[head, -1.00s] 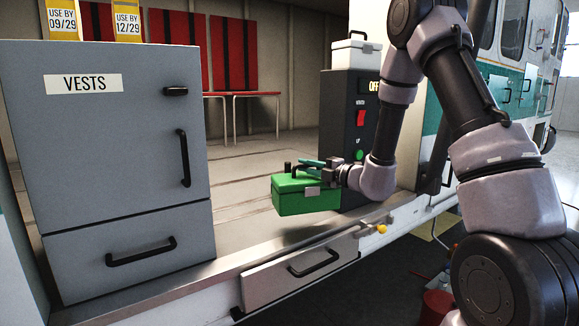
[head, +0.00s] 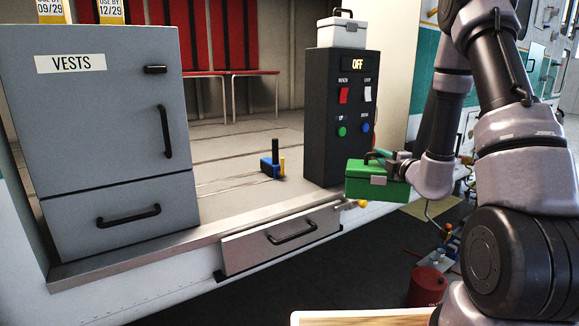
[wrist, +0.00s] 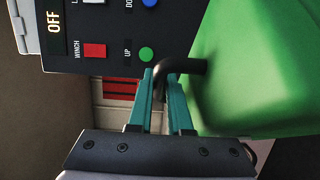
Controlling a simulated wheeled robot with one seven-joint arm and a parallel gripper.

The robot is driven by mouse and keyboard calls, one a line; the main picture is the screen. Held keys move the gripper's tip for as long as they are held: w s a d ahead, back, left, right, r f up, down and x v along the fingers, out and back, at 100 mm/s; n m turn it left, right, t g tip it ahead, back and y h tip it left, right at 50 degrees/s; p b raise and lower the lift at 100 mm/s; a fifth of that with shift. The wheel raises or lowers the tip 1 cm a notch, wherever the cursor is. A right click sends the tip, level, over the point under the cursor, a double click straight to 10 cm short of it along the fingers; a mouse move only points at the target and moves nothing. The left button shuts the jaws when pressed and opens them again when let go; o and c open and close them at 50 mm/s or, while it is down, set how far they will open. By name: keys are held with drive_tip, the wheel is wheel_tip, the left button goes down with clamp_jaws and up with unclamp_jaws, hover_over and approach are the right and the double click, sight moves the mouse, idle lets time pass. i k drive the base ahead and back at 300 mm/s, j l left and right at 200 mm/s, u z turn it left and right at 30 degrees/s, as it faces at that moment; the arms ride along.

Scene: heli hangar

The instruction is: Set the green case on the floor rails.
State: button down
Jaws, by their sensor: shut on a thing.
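The green case (head: 377,184) has a black top handle and a grey latch. My gripper (head: 379,156) is shut on its handle and holds it in the air at the right, outside the cabin edge and in front of the black control box. In the wrist view, my gripper's teal fingers (wrist: 160,98) close around the black handle, and the green case (wrist: 255,65) fills the right side. The floor rails (head: 215,183) are thin lines along the cabin floor, left of the case. Part of them is hidden behind the grey cabinet.
A blue block with a black lever and yellow piece (head: 272,162) stands on the cabin floor. The control box (head: 340,115) reads OFF and carries a white case (head: 341,31). The VESTS cabinet (head: 90,90) stands left. A drawer (head: 283,238) juts below the sill.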

sight(218, 186)
drive_tip(key=i+l+u, duration=0.1)
drive_tip(key=u, duration=0.3)
drive_tip(key=i+l+u, duration=0.1)
drive_tip(key=l+u, duration=0.45)
drive_tip(key=u, duration=0.3)
drive_tip(key=i+l+z, duration=0.15)
drive_tip(key=i+j, duration=0.25)
drive_tip(key=i, duration=0.2)
